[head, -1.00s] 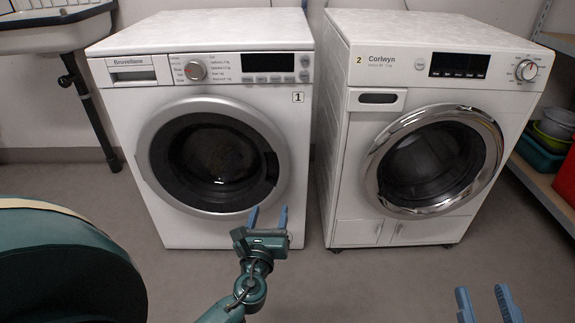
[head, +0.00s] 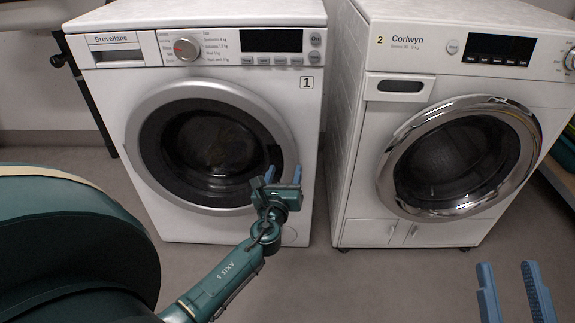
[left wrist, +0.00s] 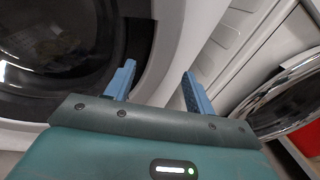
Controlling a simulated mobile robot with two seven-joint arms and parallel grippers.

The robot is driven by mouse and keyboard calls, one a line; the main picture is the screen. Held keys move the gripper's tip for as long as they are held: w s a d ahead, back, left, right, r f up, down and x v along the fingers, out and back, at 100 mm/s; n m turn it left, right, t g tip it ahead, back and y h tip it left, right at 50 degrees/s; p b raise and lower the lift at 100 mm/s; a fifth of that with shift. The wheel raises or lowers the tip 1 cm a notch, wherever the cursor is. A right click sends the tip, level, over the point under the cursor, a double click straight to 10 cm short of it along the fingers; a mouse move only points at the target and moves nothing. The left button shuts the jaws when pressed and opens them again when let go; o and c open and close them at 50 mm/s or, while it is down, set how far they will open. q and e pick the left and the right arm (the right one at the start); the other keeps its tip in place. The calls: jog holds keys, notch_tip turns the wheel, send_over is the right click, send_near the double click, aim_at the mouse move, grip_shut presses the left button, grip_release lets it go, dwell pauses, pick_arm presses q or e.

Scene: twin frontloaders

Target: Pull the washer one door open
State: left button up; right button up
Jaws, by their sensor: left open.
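Washer one (head: 240,225) is the left machine, marked 1, with a round door (head: 212,145) in a silver ring. The door looks closed, and it also shows in the left wrist view (left wrist: 50,55). My left gripper (head: 283,173) is open and empty at the lower right edge of the door ring. In the left wrist view its two blue fingers (left wrist: 157,82) are apart, with the ring's right edge between or behind them; contact cannot be told. My right gripper (head: 516,285) is at the bottom right, open and empty, far from the door.
Washer two (head: 367,140), marked 2, stands to the right across a narrow gap, its chrome-ringed door (head: 460,155) closed. A shelf edge (head: 560,178) is at the far right. The grey floor (head: 390,285) in front is clear.

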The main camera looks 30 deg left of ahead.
aim_at(288, 159)
pick_arm(q)
jog(key=x, duration=0.4)
jog(key=shift+w+b, duration=0.2)
jog(key=shift+b, duration=0.2)
jog(key=shift+w+a, duration=0.1)
pick_arm(e)
jog(key=shift+w+r+n+y, duration=0.2)
jog(key=shift+r+n+y, duration=0.4)
jog(key=shift+r, duration=0.05)
jog(key=shift+t, duration=0.3)
jog(key=shift+r, duration=0.1)
pick_arm(q)
grip_shut()
